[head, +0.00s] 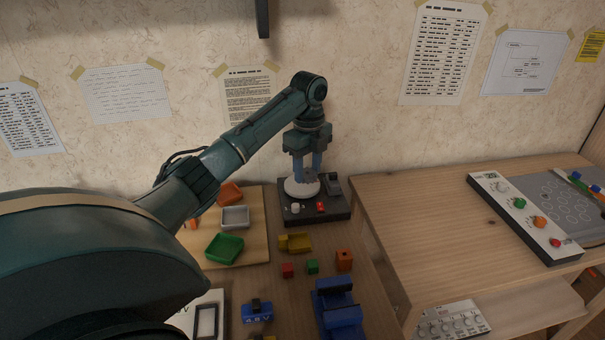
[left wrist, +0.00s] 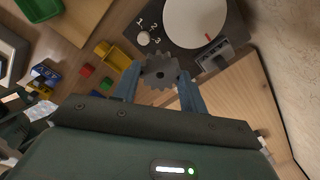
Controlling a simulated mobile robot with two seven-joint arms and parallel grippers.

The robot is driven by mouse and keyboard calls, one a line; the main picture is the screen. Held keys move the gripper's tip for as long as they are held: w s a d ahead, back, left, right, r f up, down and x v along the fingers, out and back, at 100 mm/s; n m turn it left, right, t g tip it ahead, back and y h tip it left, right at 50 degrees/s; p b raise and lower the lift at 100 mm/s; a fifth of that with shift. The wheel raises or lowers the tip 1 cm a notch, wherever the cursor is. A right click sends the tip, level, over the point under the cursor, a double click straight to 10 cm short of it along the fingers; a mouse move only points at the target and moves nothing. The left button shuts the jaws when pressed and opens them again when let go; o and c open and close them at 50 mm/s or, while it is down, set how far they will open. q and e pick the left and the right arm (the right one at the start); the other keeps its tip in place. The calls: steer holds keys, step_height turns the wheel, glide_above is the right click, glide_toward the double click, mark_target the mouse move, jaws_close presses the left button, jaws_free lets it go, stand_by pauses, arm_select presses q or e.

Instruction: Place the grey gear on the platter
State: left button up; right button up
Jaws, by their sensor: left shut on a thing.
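The grey gear (left wrist: 160,72) is toothed and sits between the two fingers of my left gripper (left wrist: 159,80), which is shut on it. In the head view my left gripper (head: 309,170) points down over the white round platter (head: 300,189), with the gear (head: 309,176) at its fingertips. In the left wrist view the platter (left wrist: 195,22) is bare apart from a red mark, and the gear appears just off its near edge. I cannot tell the exact height of the gear above it. My right gripper is not in view.
The platter is on a dark base (head: 328,213) with a white knob, a red switch and a raised grey block (left wrist: 212,60). A yellow tray (head: 295,243), small cubes and a blue vise-like object (head: 338,308) lie nearer. A wooden table (head: 430,200) stands right; the wall is behind.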

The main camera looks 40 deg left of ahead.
arm_select(q)
steer(key=w+a, duration=0.1)
steer(key=w+a+f, duration=0.1)
steer(key=w+a, duration=0.2)
steer(key=a, duration=0.1)
steer(key=shift+w+a+f, duration=0.2)
steer(key=shift+a+f, duration=0.05)
steer(key=shift+w+a+f+b, duration=0.1)
steer(key=shift+f+b, duration=0.05)
steer(key=shift+f, duration=1.25)
steer(key=shift+w+a+f+b, duration=0.1)
steer(key=shift+f+b, duration=0.05)
steer(key=shift+f, duration=1.25)
steer(key=o, duration=0.9)
steer(key=shift+f, duration=0.1)
steer(key=shift+o, duration=0.2)
step_height(320, 180, up, 12)
steer(key=shift+p, duration=0.4)
